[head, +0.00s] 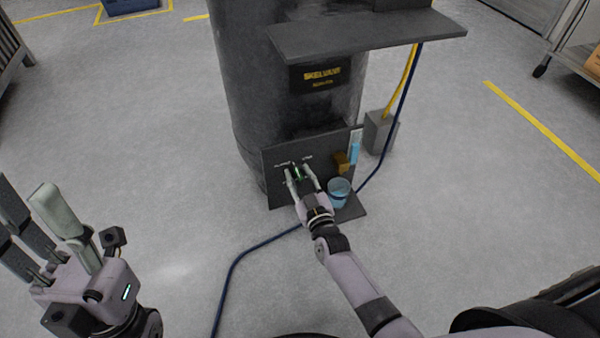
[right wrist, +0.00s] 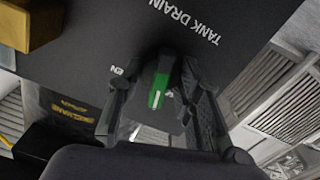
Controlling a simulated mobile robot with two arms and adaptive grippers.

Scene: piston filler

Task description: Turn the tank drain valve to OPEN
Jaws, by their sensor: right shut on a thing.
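The tank drain valve is a dark knob with a green stripe and a white line (right wrist: 160,92), on a dark panel (head: 280,192) low on the tank. In the head view it shows as a small green mark (head: 298,173). In the right wrist view, white "TANK DRAIN" lettering (right wrist: 187,22) and part of a label ending in "EN" are beside it. My right gripper (head: 297,176) is shut on the valve knob, a finger on either side; the fingers also show in the right wrist view (right wrist: 160,105). My left gripper (head: 27,205) is open and empty at far left, away from the panel.
A light blue cup (head: 339,192) stands on a low ledge right of the valve, below a brass-coloured block (head: 341,162). A dark shelf (head: 370,36) juts out above. A blue hose (head: 262,243) runs across the floor.

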